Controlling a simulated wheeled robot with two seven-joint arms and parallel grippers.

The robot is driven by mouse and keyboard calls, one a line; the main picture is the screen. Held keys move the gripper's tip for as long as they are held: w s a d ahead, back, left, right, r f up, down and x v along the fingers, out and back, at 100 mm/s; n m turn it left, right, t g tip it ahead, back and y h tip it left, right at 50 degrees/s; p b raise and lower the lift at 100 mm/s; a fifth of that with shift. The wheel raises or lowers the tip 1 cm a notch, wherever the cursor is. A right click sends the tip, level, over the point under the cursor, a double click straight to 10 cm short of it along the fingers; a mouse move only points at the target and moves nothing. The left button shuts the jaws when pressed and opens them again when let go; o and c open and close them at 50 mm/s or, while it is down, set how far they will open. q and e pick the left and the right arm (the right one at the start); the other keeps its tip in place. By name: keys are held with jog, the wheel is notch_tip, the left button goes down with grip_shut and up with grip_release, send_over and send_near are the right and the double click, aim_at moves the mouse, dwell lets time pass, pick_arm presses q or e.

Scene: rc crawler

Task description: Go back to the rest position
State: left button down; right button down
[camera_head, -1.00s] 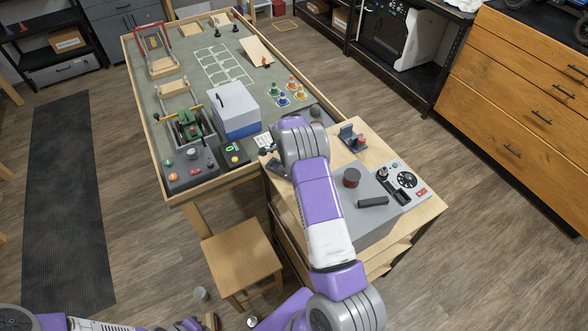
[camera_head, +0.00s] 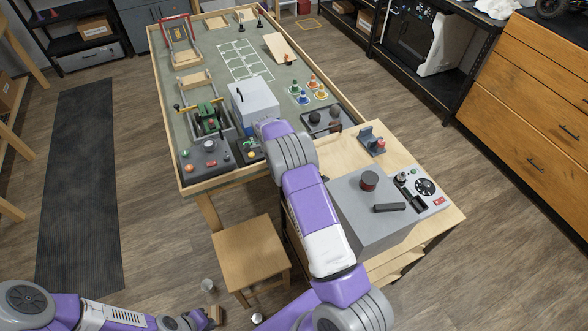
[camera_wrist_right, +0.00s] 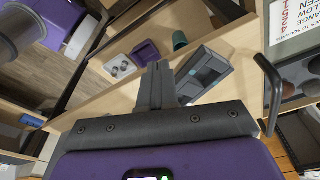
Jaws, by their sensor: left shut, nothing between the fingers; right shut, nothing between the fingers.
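My left arm comes in low at the left of the head view. Its small gripper (camera_head: 211,318) is near the bottom edge, low beside the wooden stool (camera_head: 250,252), apart from the worktable and empty. My right arm reaches up from the bottom centre. Its wrist is over the gap between the green-topped worktable (camera_head: 187,186) and the wooden cabinet (camera_head: 440,222), and hides its own gripper there. In the right wrist view the right gripper's dark fingers (camera_wrist_right: 158,86) are together with nothing between them, over a wooden edge.
A grey box (camera_head: 253,103) and control panels stand near my right wrist. In the right wrist view a grey tray-like part (camera_wrist_right: 204,72) is close to the fingers.

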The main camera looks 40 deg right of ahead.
jog(key=shift+w+a, duration=0.4)
jog(key=shift+a, duration=0.2)
jog(key=shift+f, duration=0.1)
jog(key=s+a+f+n+y+b, duration=0.3)
jog(key=s+a+f+n, duration=0.8)
jog(key=f, duration=0.4)
jog(key=s+a+n+t+y+b, duration=0.1)
jog(key=s+a+n, duration=0.4)
jog(key=s, duration=0.4)
jog(key=s+a+n+y+b, duration=0.1)
jog(key=s+a+n, duration=0.5)
jog(key=s+a, duration=0.2)
jog(key=shift+s+t+y, duration=0.4)
jog(key=shift+s, duration=0.35)
